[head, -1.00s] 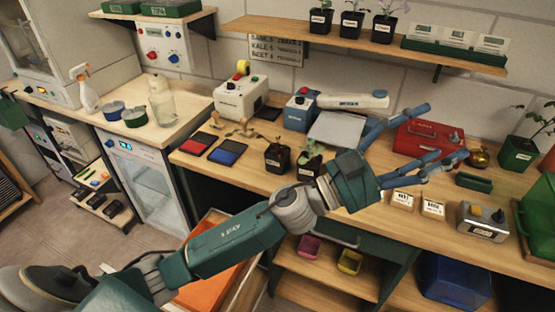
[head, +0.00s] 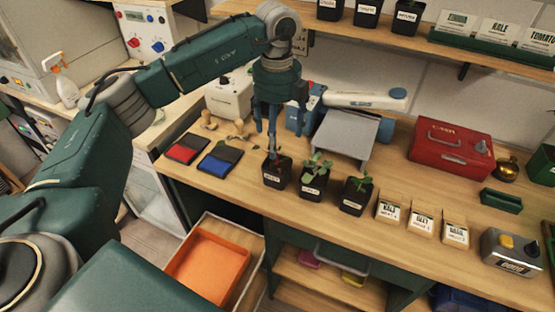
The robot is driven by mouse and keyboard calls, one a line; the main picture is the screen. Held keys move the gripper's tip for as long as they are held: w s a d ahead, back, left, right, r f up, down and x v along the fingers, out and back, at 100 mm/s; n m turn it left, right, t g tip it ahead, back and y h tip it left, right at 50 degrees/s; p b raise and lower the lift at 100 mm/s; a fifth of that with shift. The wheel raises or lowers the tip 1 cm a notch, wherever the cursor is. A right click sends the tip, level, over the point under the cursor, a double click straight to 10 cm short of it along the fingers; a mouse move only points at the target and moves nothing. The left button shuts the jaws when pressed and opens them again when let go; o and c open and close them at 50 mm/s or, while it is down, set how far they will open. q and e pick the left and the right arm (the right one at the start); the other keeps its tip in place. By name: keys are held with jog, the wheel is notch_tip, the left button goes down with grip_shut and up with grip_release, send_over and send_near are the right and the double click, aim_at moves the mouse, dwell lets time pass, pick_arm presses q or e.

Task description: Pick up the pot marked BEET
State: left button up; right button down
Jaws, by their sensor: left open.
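Three black pots with small seedlings and white labels stand in a row on the wooden bench: a left pot (head: 277,175), a middle pot (head: 313,188) and a right pot (head: 355,199). Their labels are too small to read surely, so I cannot tell which is marked BEET. My left gripper (head: 273,140) points down, open, with its blue fingers just over the left pot. The fingers partly hide that pot's plant; whether they touch the pot is unclear. My right gripper is not in view.
Seed packets (head: 421,221) stand right of the pots, beside a grey box with a yellow button (head: 508,252). A grey stand (head: 345,137) is close behind the pots. Red and blue trays (head: 220,160) lie to the left. A red case (head: 450,150) is farther back.

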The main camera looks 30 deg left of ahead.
aim_at(277, 163)
pick_arm(q)
jog(key=f, duration=0.1)
jog(key=s+f, duration=0.1)
jog(key=f+p, duration=0.1)
jog(key=f, duration=0.1)
jog(key=shift+s+d, duration=0.25)
jog(key=shift+d, duration=0.15)
jog(key=shift+w+f, duration=0.15)
jog(key=shift+f, duration=0.15)
notch_tip(277, 163, down, 4)
jog(key=p, duration=0.3)
jog(key=shift+f, duration=0.55)
jog(key=shift+c, duration=0.8)
jog(key=c, duration=0.9)
jog(key=shift+c, duration=1.2)
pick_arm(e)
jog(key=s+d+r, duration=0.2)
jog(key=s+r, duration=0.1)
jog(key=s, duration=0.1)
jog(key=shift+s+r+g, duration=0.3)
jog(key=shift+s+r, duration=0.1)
